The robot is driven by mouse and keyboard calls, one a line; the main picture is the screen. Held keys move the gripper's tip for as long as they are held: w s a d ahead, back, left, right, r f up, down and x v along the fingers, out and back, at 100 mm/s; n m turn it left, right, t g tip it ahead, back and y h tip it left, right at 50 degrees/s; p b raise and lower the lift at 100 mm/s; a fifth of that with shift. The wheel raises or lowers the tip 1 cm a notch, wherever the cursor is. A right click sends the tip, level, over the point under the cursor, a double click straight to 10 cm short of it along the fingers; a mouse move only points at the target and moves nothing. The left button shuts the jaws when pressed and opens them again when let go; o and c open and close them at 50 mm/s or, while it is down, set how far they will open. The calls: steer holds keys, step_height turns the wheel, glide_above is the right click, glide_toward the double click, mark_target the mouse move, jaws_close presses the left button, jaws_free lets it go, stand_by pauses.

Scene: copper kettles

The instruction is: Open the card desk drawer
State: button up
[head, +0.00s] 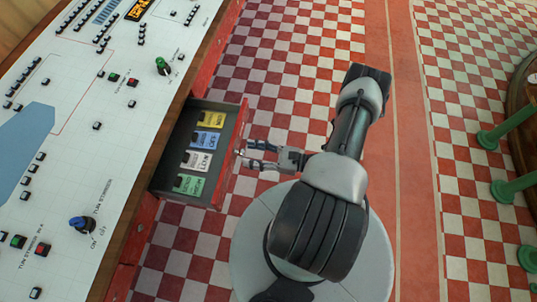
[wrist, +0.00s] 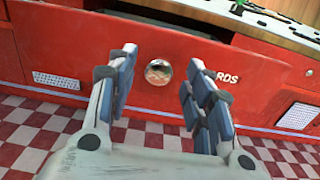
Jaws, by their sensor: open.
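The card desk drawer (head: 214,190) is pulled out from the desk in the head view. Yellow, blue, white and green cards show in a row inside it. Its red front (wrist: 240,65) carries a round shiny knob (wrist: 158,72) and white lettering, partly hidden, ending in "RDS". My gripper (head: 243,154) is open just outside the drawer front. In the wrist view my gripper (wrist: 156,82) has one finger on each side of the knob, with visible gaps. I cannot tell how far the fingertips reach past the knob.
The desk's white control panel (head: 75,130), with buttons and knobs, fills the left. The red-and-white checkered floor (head: 290,60) is open around my base. Green-legged stools (head: 505,130) stand by a round wooden-edged thing at the far right.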

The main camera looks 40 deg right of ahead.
steer(key=v, duration=1)
steer(key=shift+s+d, duration=0.2)
steer(key=shift+s, duration=0.15)
steer(key=w+a+r+n+g+h, duration=0.1)
steer(key=w+a+r+n+g, duration=0.25)
steer(key=r+n+g, duration=0.6)
steer(key=w+a+r+n+g, duration=0.2)
steer(key=a+r+n+g, duration=0.3)
steer(key=r, duration=0.8)
steer(key=s+a+r+n+t+h, duration=0.2)
steer(key=s+a+r+n+h, duration=0.1)
steer(key=r+n, duration=0.4)
steer(key=s+a+r+n+t+h, duration=0.2)
steer(key=s+a+r+n+h, duration=0.2)
steer(key=r, duration=0.6)
steer(key=shift+s+a+r+n+t+h, duration=0.15)
steer(key=shift+a+n+t+h, duration=0.2)
steer(key=shift+a+n+h, duration=1.15)
steer(key=shift+a, duration=0.15)
